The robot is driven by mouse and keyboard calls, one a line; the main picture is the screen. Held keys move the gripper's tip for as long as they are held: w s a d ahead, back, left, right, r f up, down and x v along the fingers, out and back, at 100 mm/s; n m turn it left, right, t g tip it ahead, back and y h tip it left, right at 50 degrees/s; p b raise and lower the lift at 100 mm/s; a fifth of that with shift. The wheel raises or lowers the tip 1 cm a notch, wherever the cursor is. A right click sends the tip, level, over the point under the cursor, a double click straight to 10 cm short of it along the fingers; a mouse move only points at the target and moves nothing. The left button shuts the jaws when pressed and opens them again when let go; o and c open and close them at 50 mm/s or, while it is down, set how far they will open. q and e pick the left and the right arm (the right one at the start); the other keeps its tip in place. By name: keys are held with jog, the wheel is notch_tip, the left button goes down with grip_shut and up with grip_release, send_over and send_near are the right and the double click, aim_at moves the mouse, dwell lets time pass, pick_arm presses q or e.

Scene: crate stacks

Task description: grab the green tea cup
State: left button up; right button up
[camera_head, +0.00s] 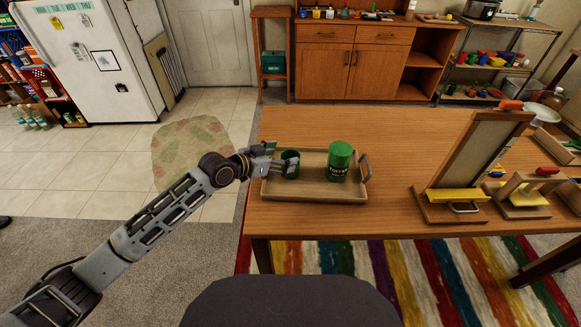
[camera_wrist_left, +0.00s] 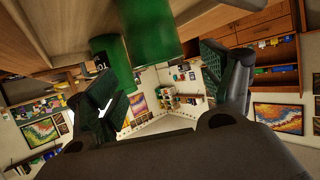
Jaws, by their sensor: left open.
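The green tea cup (camera_head: 291,168) stands in the left part of a wooden tray (camera_head: 315,190) on the table. A taller green canister (camera_head: 339,161) with a dark label stands to its right in the tray. My left gripper (camera_head: 283,163) is open at the cup, its fingers reaching over the tray's left side and partly hiding the cup. In the left wrist view the open fingers (camera_wrist_left: 160,85) show with the green cup (camera_wrist_left: 152,30) above and between them. The canister (camera_wrist_left: 112,62) is behind it. I cannot tell whether a finger touches the cup. My right gripper is not in view.
The wooden table (camera_head: 400,140) has clear room behind the tray.

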aim_at(297, 154)
pick_arm(q)
jog(key=shift+w+d+f, duration=0.8)
jog(key=shift+d+f, duration=0.1)
jog(key=shift+d, duration=0.1)
jog(key=shift+x, duration=0.85)
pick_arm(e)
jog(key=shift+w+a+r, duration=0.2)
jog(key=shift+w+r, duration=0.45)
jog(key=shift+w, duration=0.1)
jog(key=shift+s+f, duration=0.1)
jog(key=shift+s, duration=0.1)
pick_arm(q)
jog(key=shift+c, duration=0.7)
jog(key=c, duration=1)
jog(key=shift+c, duration=0.5)
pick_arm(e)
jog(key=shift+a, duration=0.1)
pick_arm(q)
jog(key=shift+r, duration=0.1)
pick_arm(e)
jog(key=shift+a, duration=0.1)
